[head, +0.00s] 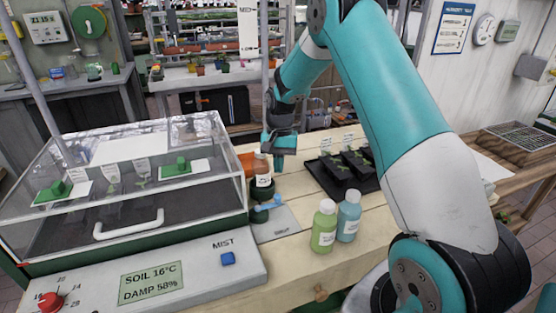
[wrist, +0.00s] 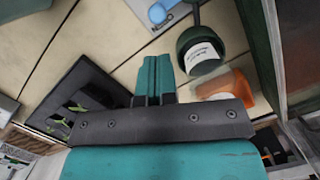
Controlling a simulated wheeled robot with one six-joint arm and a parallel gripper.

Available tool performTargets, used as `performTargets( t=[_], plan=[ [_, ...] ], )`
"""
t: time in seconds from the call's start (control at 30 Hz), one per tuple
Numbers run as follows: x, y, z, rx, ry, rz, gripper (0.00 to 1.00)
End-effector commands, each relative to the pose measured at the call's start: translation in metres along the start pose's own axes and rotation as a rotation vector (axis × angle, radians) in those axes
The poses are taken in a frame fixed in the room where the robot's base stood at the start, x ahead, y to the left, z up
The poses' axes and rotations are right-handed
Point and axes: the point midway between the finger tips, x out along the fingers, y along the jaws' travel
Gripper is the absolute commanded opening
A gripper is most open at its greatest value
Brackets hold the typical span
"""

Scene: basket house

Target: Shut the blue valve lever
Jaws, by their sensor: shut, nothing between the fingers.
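The blue valve lever (head: 268,203) sits on a grey plate (head: 276,224) on the wooden bench, right of the clear-lidded case. In the wrist view a blue round end of it (wrist: 157,13) shows at the top edge; the rest is cut off. My gripper (head: 278,163) is shut and empty, pointing down, above and behind the lever and apart from it. In the wrist view its fingers (wrist: 155,64) are together, with bare bench between them and the lever.
A dark green labelled container (head: 262,191) stands close behind the lever, with an orange pot (head: 246,161) behind it. A green bottle (head: 324,228) and a blue bottle (head: 349,218) stand front right. A black seedling tray (head: 322,178) lies right. The clear-lidded case (head: 215,175) bounds the left.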

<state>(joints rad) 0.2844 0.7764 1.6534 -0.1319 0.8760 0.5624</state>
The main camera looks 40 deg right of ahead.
Motion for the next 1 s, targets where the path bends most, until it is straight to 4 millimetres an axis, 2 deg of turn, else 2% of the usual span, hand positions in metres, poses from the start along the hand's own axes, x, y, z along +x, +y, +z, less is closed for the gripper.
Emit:
performTargets(
  t=[0.2,0.4,0.77,1.0],
  plan=[
    [0.038,0.001,0.001,-0.001,-0.003,0.002,0.0],
    [0.058,0.0,0.001,0.0,0.0,0.001,0.0],
    [0.062,-0.004,0.004,-0.003,0.001,0.001,0.0],
    [0.061,0.001,0.001,0.026,0.0,-0.005,0.0]
  ],
)
